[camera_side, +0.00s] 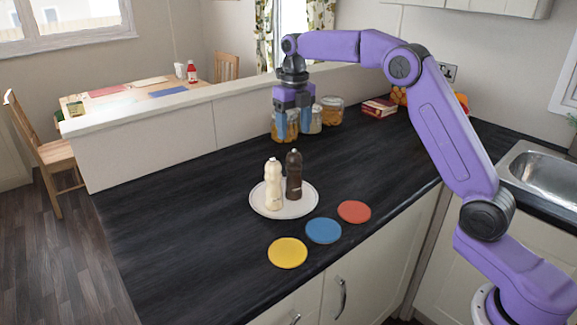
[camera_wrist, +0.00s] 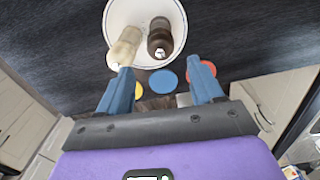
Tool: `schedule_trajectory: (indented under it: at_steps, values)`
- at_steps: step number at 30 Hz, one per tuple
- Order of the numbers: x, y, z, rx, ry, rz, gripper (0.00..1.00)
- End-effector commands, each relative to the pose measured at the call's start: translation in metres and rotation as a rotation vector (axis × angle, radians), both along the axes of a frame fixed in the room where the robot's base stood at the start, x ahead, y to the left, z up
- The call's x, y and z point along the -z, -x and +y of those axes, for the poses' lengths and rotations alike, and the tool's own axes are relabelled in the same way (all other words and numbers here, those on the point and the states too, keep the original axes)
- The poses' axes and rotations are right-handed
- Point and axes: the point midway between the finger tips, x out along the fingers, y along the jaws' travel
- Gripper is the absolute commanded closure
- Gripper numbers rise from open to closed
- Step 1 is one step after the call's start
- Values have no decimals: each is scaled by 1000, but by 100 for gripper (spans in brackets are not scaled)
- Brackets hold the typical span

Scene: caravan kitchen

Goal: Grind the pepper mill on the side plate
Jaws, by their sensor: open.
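A white side plate (camera_side: 311,204) lies on the dark worktop. On it stand a cream mill (camera_side: 273,186) at the left and a dark brown mill (camera_side: 294,176) at the right, both upright and slightly apart. The plate rim (camera_wrist: 112,22), the cream mill (camera_wrist: 125,45) and the brown mill (camera_wrist: 160,38) also show in the wrist view, ahead of my fingers. My gripper (camera_side: 291,138) points down above the worktop, behind the plate as the side view shows it. Its blue fingers are apart and empty, as the wrist view shows (camera_wrist: 164,88).
Yellow (camera_side: 288,253), blue (camera_side: 323,231) and red (camera_side: 354,212) discs lie in front of the plate. Glass jars (camera_side: 331,110) stand behind my gripper near the low wall (camera_side: 225,125). A sink (camera_side: 540,175) is at the right. The worktop left of the plate is clear.

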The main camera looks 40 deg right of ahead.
Motion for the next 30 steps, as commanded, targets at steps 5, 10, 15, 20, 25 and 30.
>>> schedule_trajectory:
  at_steps: [5,10,15,20,25,30]
  values:
    - [2,0,0,214,0,1,34]
    - [6,0,0,556,0,1,34]
    - [9,0,0,906,0,0,34]
    - [12,1,0,1236,0,0,34]
    - [16,1,0,1585,0,0,34]
    - [19,1,0,1902,0,0,34]
